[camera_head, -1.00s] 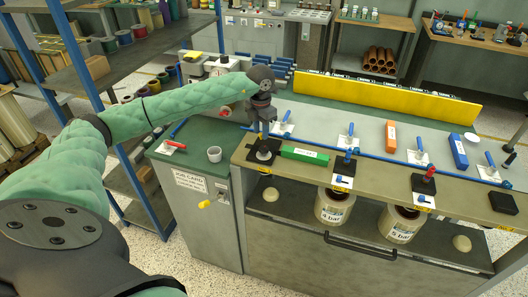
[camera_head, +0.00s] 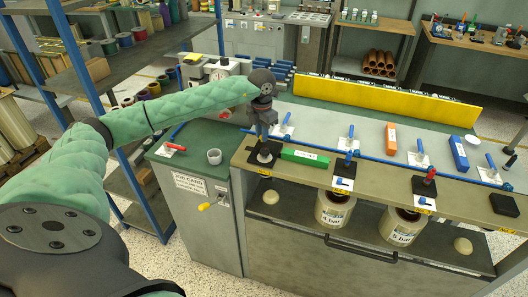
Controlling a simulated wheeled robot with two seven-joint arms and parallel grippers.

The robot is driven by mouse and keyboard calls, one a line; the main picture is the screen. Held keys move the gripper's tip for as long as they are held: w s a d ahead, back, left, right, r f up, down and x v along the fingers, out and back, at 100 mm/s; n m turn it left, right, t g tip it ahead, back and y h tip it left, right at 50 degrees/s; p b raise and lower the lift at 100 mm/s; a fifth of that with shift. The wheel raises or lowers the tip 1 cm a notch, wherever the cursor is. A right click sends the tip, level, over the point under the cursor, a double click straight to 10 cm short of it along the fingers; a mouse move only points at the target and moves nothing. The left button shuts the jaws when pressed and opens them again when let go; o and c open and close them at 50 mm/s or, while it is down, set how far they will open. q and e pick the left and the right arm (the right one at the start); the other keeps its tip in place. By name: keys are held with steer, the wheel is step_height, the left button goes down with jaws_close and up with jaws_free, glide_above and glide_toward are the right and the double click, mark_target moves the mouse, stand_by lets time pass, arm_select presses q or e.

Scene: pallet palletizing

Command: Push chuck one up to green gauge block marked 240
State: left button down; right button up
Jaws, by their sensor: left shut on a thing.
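The green gauge block (camera_head: 304,158) lies on the front ledge of the bench; its marking is too small to read. Just left of it is a dark square base with a rounded grey piece (camera_head: 265,155), which looks like chuck one. My left gripper (camera_head: 264,141) points down from above and is shut on the top of this piece. Its fingers hide part of the chuck. A small gap seems to show between the chuck and the left end of the green block. My right gripper is not in view.
An orange block (camera_head: 391,137) and a blue block (camera_head: 459,153) lie farther right. A long yellow barrier (camera_head: 385,97) runs behind.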

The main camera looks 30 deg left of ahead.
arm_select(q)
steer(key=shift+w+d+b, duration=0.2)
steer(key=shift+d, duration=0.55)
steer(key=shift+w+d+b, duration=0.15)
steer(key=shift+w+d, duration=0.05)
steer(key=shift+d, duration=0.65)
steer(key=c, duration=1.3)
jaws_free()
steer(key=shift+r, duration=0.15)
steer(key=shift+r+p, duration=0.65)
steer(key=shift+r, duration=1.75)
